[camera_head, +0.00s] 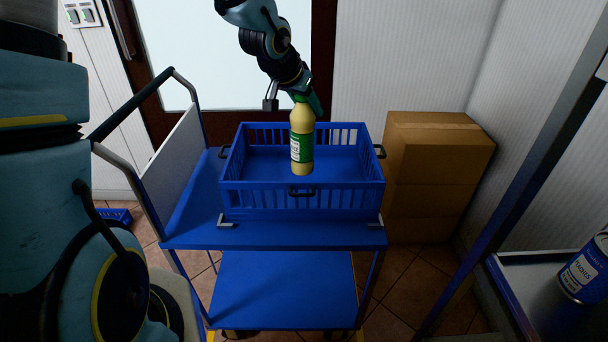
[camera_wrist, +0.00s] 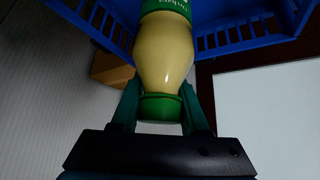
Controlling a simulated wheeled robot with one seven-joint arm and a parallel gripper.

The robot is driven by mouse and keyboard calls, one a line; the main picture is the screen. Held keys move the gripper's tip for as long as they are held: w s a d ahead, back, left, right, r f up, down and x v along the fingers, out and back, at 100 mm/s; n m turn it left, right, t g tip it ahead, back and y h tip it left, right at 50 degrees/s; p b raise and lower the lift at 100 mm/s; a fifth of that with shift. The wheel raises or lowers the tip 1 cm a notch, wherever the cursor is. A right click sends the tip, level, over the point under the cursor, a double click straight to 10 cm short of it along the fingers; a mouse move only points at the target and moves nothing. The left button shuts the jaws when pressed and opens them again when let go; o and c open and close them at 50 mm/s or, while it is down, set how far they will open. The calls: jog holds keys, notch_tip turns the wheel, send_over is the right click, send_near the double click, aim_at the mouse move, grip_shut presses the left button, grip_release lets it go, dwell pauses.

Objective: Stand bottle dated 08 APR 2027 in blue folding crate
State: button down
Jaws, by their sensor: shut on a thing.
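A pale yellow bottle (camera_head: 301,135) with a green label and green cap hangs upright over the blue folding crate (camera_head: 255,197). My gripper (camera_head: 302,98) is shut on the bottle at its capped top. In the wrist view the bottle (camera_wrist: 165,50) sits between the two fingers of my gripper (camera_wrist: 162,110), with crate walls beyond it. The bottle overlaps the crate's front part in the head view; I cannot tell whether its base is below the rim. The crate shows no other contents. The date is not readable.
A blue can (camera_head: 585,270) stands on a surface at lower right.

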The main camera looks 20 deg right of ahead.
aim_at(295, 123)
notch_tip(295, 123, down, 9)
jog(key=shift+f, duration=0.15)
jog(key=shift+c, duration=2.1)
grip_release()
jog(key=shift+a, duration=0.1)
jog(key=p+v, duration=0.1)
jog(key=v, duration=1.1)
jog(key=shift+p, duration=0.3)
jog(key=w+a+n+y, duration=0.2)
jog(key=a+n+y, duration=0.2)
jog(key=a, duration=1.1)
jog(key=s+a+n+g+y, duration=0.1)
jog(key=s+a+n, duration=0.2)
jog(key=a, duration=0.4)
jog(key=s+a+n+g+y, duration=0.1)
jog(key=s+a+n, duration=0.2)
jog(key=a, duration=0.5)
jog(key=shift+s+a+n, duration=0.3)
jog(key=shift+s, duration=0.1)
jog(key=shift+f, duration=0.1)
